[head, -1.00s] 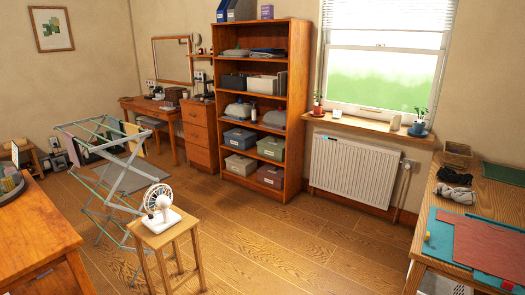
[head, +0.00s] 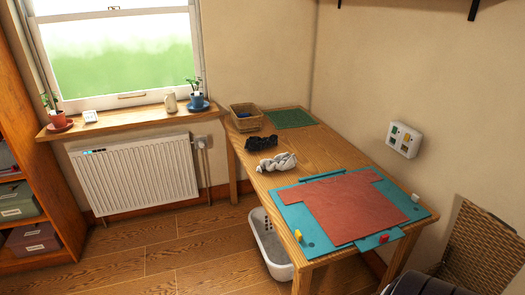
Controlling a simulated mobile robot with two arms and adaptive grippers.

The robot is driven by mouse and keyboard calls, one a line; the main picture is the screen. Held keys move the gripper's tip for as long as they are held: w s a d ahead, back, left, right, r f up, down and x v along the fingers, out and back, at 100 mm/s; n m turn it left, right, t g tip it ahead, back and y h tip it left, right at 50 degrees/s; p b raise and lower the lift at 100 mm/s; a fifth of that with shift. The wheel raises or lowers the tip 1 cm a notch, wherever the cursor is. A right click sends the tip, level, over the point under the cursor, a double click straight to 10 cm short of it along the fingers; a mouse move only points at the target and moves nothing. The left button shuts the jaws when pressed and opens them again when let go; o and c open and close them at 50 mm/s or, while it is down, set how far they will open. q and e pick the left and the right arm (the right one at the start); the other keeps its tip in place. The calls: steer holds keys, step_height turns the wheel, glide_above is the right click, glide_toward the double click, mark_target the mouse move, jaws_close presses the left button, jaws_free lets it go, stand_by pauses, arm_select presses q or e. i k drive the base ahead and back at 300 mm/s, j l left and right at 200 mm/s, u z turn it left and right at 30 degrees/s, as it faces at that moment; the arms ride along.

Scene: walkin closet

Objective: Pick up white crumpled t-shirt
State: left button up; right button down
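A crumpled white or light grey cloth (head: 277,162), which looks like the t-shirt, lies bunched on the wooden table (head: 262,185) near its left edge. A crumpled black cloth (head: 256,142) lies just behind it. A red t-shirt (head: 355,203) lies spread flat on a teal board (head: 294,215) at the front of the table. Neither of my grippers shows in the head view.
A wicker basket (head: 246,117) and a green mat (head: 290,118) are at the table's back. A white laundry basket (head: 268,245) stands on the floor under the table's left side. The floor (head: 170,255) left of the table is clear up to the radiator (head: 135,175).

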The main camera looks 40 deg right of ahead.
mark_target(285, 162)
steer(key=i+z, duration=0.35)
steer(key=i+j+z, duration=0.3)
steer(key=i, duration=0.25)
steer(key=i+j+z, duration=0.1)
steer(key=i+z, duration=0.25)
steer(key=i, duration=0.1)
